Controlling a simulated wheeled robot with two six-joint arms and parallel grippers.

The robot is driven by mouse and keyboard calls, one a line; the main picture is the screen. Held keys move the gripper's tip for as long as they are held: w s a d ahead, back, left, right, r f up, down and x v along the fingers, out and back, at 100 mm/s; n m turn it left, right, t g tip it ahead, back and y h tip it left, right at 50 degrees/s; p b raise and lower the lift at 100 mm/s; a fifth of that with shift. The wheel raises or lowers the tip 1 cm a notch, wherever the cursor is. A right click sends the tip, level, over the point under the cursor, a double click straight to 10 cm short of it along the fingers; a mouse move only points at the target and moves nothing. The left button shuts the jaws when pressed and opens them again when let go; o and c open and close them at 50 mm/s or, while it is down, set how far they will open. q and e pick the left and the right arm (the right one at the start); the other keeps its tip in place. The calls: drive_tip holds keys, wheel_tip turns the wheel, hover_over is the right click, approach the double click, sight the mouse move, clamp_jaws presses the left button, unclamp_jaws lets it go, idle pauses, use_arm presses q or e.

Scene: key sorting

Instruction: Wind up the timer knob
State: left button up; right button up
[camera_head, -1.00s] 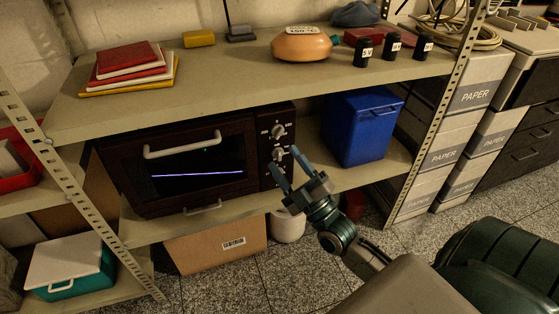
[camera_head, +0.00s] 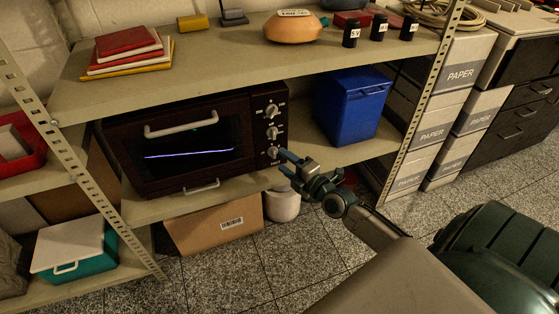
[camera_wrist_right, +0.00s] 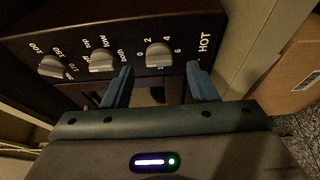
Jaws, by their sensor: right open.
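The dark oven (camera_head: 190,145) stands on the middle shelf with a column of three knobs on its right side. The timer knob (camera_head: 272,152) is the lowest; in the right wrist view it is the grey knob (camera_wrist_right: 159,55) marked 0, 2, 4, 6. My right gripper (camera_head: 284,162) is open in front of the lower knob panel. In the right wrist view its blue fingers (camera_wrist_right: 157,70) straddle the timer knob in the picture, one on each side, with a dark gap to it; I see no contact. My left gripper is not in view.
Two other knobs (camera_wrist_right: 102,60) sit beside the timer knob in the wrist view. A blue bin (camera_head: 352,108) stands right of the oven. The upper shelf (camera_head: 215,65) hangs above. A cardboard box (camera_head: 215,222) and a white container (camera_head: 283,205) are below.

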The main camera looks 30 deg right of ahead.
sight(273, 153)
drive_tip(key=shift+w+a, duration=0.15)
drive_tip(key=shift+w, duration=0.6)
drive_tip(key=shift+w+a, duration=0.1)
drive_tip(key=shift+w, duration=0.65)
